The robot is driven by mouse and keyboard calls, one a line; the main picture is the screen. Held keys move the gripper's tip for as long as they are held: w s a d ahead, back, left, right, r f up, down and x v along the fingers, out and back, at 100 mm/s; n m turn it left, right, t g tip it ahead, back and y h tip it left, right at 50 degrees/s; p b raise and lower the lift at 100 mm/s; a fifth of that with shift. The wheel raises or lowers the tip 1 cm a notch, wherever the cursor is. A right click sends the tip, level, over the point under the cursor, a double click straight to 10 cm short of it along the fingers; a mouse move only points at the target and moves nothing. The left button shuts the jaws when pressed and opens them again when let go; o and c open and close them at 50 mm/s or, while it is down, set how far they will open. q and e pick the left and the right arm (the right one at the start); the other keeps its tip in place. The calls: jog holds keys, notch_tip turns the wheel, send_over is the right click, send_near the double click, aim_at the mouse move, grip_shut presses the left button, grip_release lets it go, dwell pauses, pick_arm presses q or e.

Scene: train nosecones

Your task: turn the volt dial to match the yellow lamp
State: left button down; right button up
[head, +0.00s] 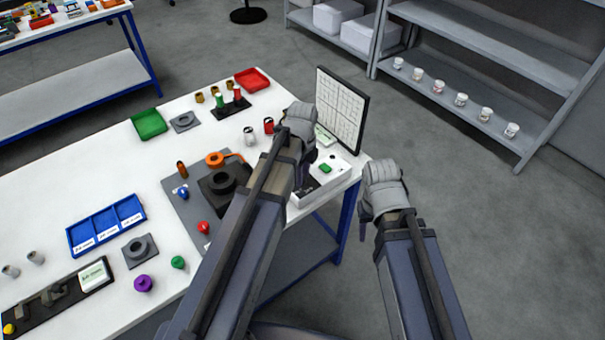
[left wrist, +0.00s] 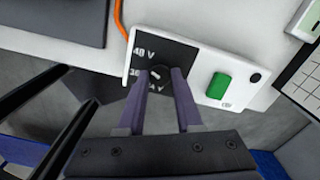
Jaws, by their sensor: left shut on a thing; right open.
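The volt dial (left wrist: 157,73) is a dark round knob on a black panel printed 48 V, 36 and 24 V. The panel is on a white box (left wrist: 190,62), which also stands at the table's right corner in the head view (head: 341,171). My left gripper (left wrist: 160,80) is shut on the dial, one finger on each side. A short white mark shows on the dial; I cannot tell which label it points to. In the head view my left arm hides the dial. My right gripper (head: 383,180) is open and empty, off the table's right edge. I cannot make out a lit yellow lamp.
A green button (left wrist: 218,86) is on the box, right of the dial. A gridded board (head: 341,108) stands behind the box. An orange cable (left wrist: 119,18) runs behind the box. A grey mat with a dark block (head: 217,190) lies left of my left arm.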

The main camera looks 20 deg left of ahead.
pick_arm(q)
jog(key=shift+m, duration=0.5)
dwell(0.3)
jog(key=c, duration=0.6)
grip_release()
notch_tip(320, 180, up, 8)
jog(key=p, duration=0.8)
jog(key=shift+f, duration=0.1)
